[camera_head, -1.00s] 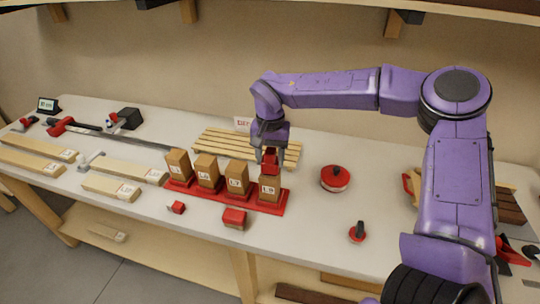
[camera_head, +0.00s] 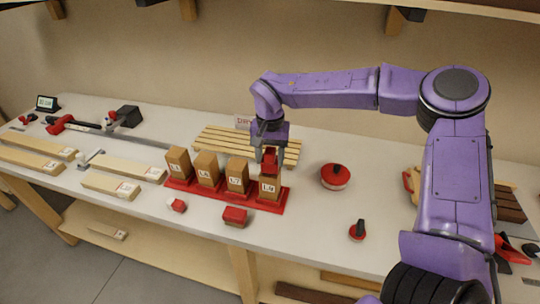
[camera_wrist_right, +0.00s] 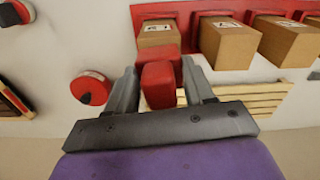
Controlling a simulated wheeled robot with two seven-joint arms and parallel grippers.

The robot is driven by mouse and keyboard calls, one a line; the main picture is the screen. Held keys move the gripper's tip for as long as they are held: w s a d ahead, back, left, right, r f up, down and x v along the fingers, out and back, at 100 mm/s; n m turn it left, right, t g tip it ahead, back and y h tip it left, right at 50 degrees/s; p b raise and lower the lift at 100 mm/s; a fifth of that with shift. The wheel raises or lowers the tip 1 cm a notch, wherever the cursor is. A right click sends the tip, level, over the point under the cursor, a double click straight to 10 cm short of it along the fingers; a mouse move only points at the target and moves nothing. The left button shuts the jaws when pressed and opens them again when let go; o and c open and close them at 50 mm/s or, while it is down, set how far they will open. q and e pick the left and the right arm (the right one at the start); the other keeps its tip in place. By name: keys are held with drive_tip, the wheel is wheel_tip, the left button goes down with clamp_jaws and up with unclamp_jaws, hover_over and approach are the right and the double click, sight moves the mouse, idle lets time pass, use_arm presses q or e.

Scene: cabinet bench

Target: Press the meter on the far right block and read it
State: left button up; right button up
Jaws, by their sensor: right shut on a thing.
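Several upright wooden blocks with white labels stand in a row on a red tray (camera_head: 208,193). The far right block (camera_head: 270,189) is at the right end of the row. My right gripper (camera_head: 269,158) is shut on a red meter (camera_wrist_right: 160,82) just above that block's top. In the right wrist view the meter sits between both fingers, and the far right block (camera_wrist_right: 157,40) is right beyond it. I cannot tell whether the meter touches the block. The meter's display is not readable. My left gripper is not in view.
A slatted wooden rack (camera_head: 222,140) lies behind the row. A round red-and-black item (camera_head: 335,177) stands to the right. A red box (camera_head: 234,217) and a small red-and-white item (camera_head: 177,205) lie in front. Loose boards (camera_head: 110,186) lie to the left.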

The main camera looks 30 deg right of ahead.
drive_tip(key=shift+r+p, duration=2.6)
drive_tip(key=shift+p, duration=0.45)
drive_tip(key=shift+r, duration=0.9)
